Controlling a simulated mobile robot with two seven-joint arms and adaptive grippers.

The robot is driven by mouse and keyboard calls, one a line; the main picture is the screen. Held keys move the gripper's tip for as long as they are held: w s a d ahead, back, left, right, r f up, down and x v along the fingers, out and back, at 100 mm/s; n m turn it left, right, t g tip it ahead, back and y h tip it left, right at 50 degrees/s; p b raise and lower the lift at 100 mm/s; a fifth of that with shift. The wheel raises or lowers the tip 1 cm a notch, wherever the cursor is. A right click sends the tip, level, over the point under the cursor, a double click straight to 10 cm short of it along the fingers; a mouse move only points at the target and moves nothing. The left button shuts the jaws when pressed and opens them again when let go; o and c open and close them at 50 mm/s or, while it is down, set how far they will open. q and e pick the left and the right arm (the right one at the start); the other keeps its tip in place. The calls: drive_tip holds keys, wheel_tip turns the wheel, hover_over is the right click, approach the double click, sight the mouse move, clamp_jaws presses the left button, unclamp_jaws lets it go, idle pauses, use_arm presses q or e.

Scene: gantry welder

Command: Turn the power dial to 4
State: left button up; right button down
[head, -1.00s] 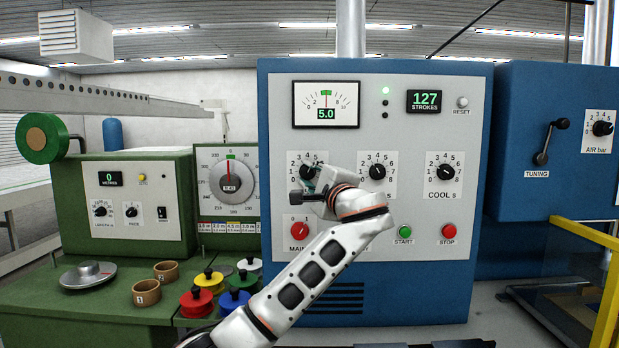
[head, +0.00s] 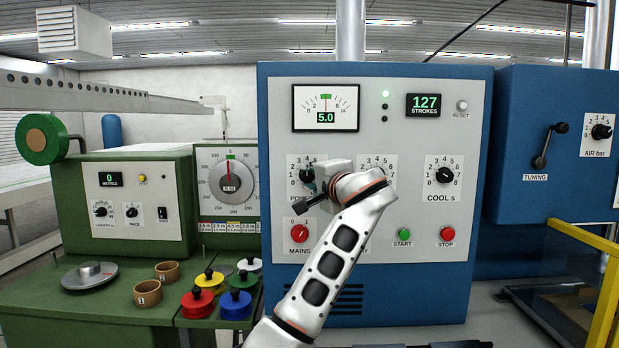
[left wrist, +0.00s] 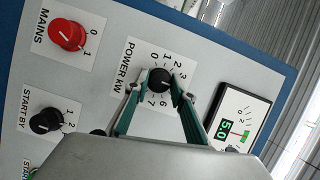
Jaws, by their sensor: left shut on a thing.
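The power dial (head: 307,172) is a black knob on the blue welder's pale front panel, at the left of the dial row, partly covered by my left gripper in the head view. In the left wrist view the dial (left wrist: 160,78) sits between the two green-padded fingers of my left gripper (left wrist: 162,80), which is shut on it. The POWER kW scale shows around it, with some numbers hidden by the fingers. I cannot clearly tell which number the dial's mark points to. The meter above (head: 326,107) reads 5.0. My right gripper is not in view.
The red MAINS knob (head: 299,233) is just below the gripper, and a black START BY knob (left wrist: 45,121) shows in the left wrist view. The COOL s dial (head: 444,175), green START button (head: 404,234) and red STOP button (head: 447,234) are to the right.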

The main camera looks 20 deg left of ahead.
use_arm(q)
drive_tip(key=shift+f, duration=0.1)
drive_tip(key=o, duration=1.1)
